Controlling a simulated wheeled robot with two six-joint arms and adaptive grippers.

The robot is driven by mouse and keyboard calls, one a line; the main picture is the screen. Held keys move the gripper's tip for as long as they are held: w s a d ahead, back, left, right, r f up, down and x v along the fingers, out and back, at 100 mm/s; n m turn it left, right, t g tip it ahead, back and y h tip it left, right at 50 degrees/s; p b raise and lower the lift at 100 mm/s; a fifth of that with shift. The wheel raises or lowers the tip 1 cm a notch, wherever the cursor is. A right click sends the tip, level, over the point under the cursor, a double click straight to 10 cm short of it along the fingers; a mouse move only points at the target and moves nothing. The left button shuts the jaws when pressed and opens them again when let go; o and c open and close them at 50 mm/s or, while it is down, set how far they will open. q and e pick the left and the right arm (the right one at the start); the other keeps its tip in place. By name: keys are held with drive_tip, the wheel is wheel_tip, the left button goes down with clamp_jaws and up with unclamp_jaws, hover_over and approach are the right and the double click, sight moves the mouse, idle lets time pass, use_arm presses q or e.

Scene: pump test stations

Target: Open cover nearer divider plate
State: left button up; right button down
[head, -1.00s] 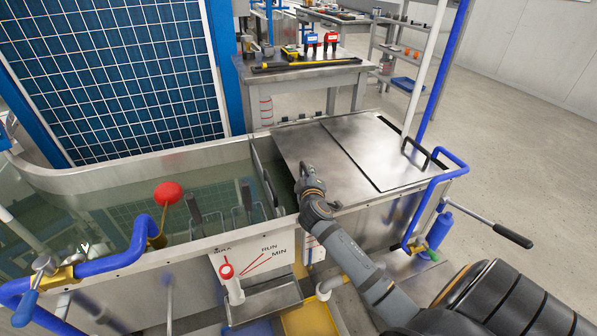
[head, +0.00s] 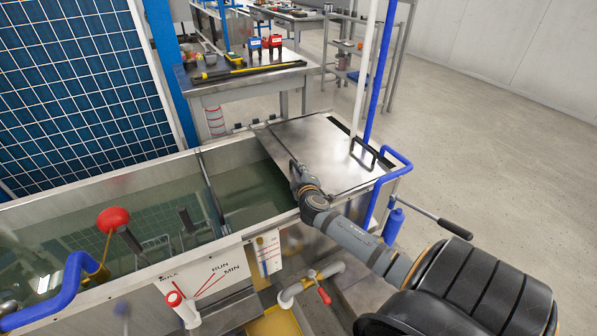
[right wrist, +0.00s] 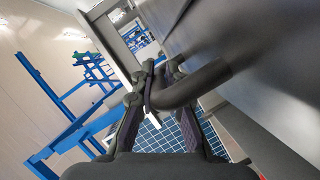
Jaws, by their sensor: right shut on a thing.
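The metal cover nearer the divider plate (head: 264,137) shows as a narrow strip beside the other cover (head: 325,150), and the two overlap. The divider plate (head: 207,190) stands upright across the tank at left. Open water shows between the divider plate and the nearer cover. My right gripper (head: 297,172) is at the left edge of the covers, by the tank's front rim. In the right wrist view my right gripper (right wrist: 157,88) is shut on a dark curved handle (right wrist: 195,85). The grip hides part of the handle. My left gripper is not in view.
The other cover has its own black handle (head: 363,153). A blue pipe (head: 396,165) and a black-gripped lever (head: 440,228) stick out at the tank's right end. A workbench (head: 250,75) stands behind the tank.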

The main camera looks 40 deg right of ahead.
drive_tip(key=shift+s+f, duration=0.15)
drive_tip(key=shift+f, duration=0.15)
drive_tip(key=c, duration=1.4)
unclamp_jaws()
drive_tip(key=shift+r, duration=0.1)
drive_tip(key=shift+c, duration=0.2)
drive_tip(key=shift+o, duration=0.4)
drive_tip(key=shift+r, duration=0.1)
drive_tip(key=v, duration=1.2)
